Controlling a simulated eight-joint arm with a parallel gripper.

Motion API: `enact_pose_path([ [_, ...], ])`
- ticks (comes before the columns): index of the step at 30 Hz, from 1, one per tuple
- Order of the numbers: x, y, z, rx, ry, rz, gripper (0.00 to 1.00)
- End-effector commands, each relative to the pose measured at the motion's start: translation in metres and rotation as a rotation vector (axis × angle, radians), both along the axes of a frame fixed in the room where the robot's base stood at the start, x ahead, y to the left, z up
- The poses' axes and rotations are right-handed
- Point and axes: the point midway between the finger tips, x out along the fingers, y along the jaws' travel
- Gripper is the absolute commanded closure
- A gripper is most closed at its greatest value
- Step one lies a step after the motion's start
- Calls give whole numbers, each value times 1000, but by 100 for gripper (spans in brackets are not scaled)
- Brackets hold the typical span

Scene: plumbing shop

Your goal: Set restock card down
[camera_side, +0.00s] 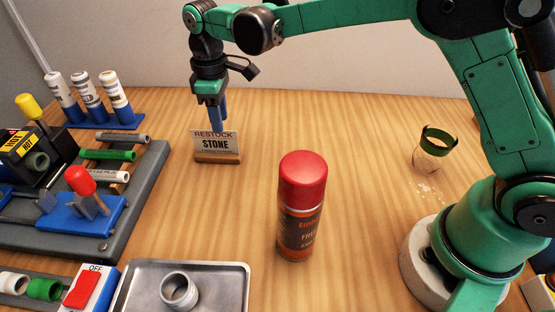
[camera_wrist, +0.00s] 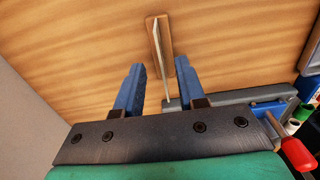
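The restock card (camera_side: 215,144), a small white sign reading "RESTOCK STONE", stands upright in a wooden base (camera_side: 218,157) on the table. In the wrist view the card (camera_wrist: 158,48) shows nearly edge-on, with its wooden base (camera_wrist: 165,32) around it. My gripper (camera_side: 218,127) is right above the card, pointing down, with its blue fingers near the card's top edge. In the wrist view my gripper (camera_wrist: 160,68) is open, with a clear gap on both sides of the card's line. Neither finger touches the card there.
A red-capped spray can (camera_side: 302,210) stands in front, right of the card. A metal tray (camera_side: 235,275) holds a grey ring fitting (camera_side: 179,291). A dark fixture board (camera_side: 145,185) lies left. A green-rimmed glass (camera_side: 432,150) stands right. The table around the card is clear.

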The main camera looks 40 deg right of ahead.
Motion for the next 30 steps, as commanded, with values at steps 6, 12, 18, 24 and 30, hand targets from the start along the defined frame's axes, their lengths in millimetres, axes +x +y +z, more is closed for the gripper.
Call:
enact_pose_path([
  [6, 0, 0, 44, 0, 0, 0, 65],
  [12, 0, 0, 63, 1, -1, -1, 65],
  [18, -12, -16, 80, 16, -57, -79, 65],
  [24, -50, -53, 99, 69, -215, -288, 65],
  [30, -101, -85, 93, 138, -384, -506, 65],
])
